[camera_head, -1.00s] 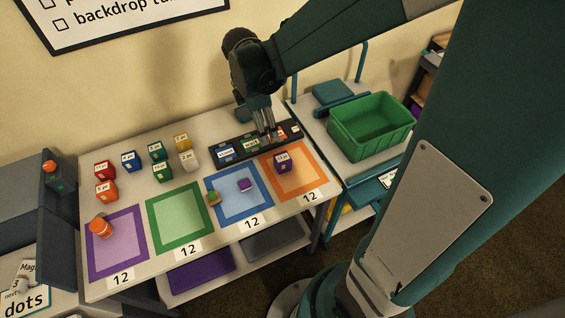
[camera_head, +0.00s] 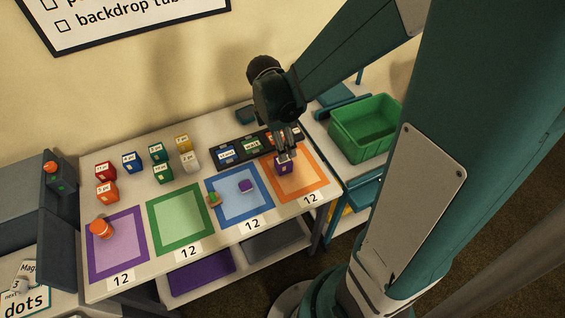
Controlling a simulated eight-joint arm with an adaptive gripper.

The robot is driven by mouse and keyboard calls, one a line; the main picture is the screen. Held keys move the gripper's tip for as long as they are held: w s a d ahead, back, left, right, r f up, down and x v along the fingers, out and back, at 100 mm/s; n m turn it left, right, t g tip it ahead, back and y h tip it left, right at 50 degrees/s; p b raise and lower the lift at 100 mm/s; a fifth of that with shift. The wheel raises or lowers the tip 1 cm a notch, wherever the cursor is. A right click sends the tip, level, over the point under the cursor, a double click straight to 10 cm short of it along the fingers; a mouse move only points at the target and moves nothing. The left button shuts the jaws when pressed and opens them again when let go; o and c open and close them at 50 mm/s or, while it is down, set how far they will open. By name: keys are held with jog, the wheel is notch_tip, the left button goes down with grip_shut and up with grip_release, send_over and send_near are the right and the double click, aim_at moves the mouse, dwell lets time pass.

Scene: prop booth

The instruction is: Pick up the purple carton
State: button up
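The purple carton (camera_head: 284,169), with a white label on its front, stands upright on the orange-framed square (camera_head: 318,177) at the right of the table. My gripper (camera_head: 286,156) points down at the carton from above. Its fingertips overlap the top of the carton in the picture. I cannot tell whether they touch it or how far apart they are. A smaller purple block (camera_head: 246,186) lies in the blue-framed square (camera_head: 228,207).
A black rack with labelled cards (camera_head: 228,154) lies right behind the carton. An orange cylinder (camera_head: 101,229) is on the purple-framed square. A green crate (camera_head: 335,140) stands at the right.

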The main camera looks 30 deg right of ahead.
aim_at(283, 164)
jog(key=shift+f, duration=1.8)
jog(key=shift+f, duration=0.1)
jog(key=shift+d+f, duration=0.15)
jog(key=shift+f, duration=1)
jog(key=shift+w+d+f+b, duration=0.1)
jog(key=shift+f+b, duration=0.15)
jog(key=shift+f, duration=0.6)
jog(key=shift+s+d+f+b, duration=0.1)
jog(key=shift+f+b, duration=0.15)
jog(key=shift+f, duration=0.65)
jog(key=shift+w+d+f+b, duration=0.1)
jog(key=shift+f+b, duration=0.15)
jog(key=shift+f, duration=0.6)
jog(key=c, duration=1)
